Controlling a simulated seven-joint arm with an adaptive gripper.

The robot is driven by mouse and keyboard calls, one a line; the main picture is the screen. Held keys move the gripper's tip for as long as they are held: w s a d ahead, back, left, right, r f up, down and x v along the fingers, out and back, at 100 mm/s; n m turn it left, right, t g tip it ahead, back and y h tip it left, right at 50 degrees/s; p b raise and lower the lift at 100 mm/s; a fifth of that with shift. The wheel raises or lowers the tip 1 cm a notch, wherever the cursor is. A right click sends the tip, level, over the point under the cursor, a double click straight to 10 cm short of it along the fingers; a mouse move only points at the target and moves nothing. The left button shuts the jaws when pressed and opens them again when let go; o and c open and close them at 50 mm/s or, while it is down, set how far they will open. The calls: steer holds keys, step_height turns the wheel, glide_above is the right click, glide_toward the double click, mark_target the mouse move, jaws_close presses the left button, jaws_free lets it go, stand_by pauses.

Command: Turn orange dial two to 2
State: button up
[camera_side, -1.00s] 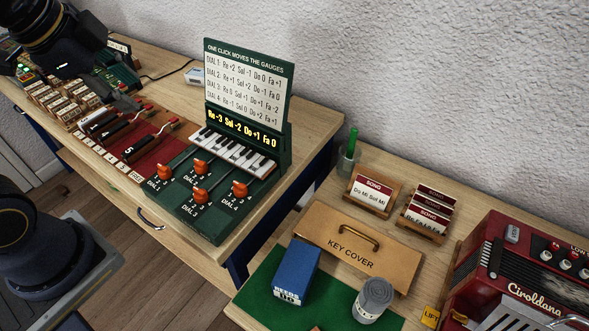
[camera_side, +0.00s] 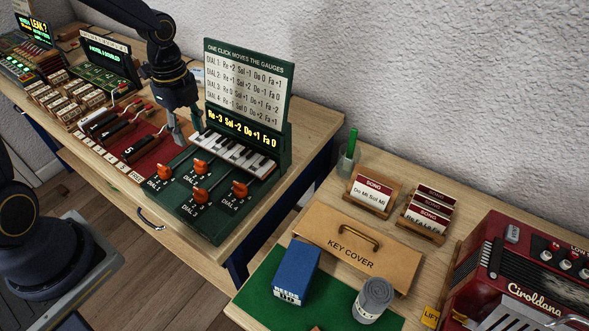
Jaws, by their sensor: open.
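Orange dial two (camera_side: 200,167) is the rear left-middle knob on the dark green dial panel (camera_side: 216,222). Its setting is too small to read. Dial one (camera_side: 164,172) is to its left, dial three (camera_side: 200,195) in front of it and dial four (camera_side: 240,189) to its right. The upright green board (camera_side: 245,85) behind lists each dial's moves, and its yellow display (camera_side: 240,128) reads Re -3, Sol -2, Do +1, Fa 0. My gripper (camera_side: 188,138) is open and empty, pointing down, above and behind dial two, apart from it.
A small piano keyboard (camera_side: 232,152) lies between the dials and the display. The key cover (camera_side: 357,246), song cards (camera_side: 371,195) and red accordion (camera_side: 505,260) are at the right. Room above the dials is clear.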

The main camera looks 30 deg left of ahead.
mark_target(199, 162)
step_height(199, 162, down, 10)
steer(key=shift+f, duration=0.15)
steer(key=shift+c, duration=0.3)
jaws_close()
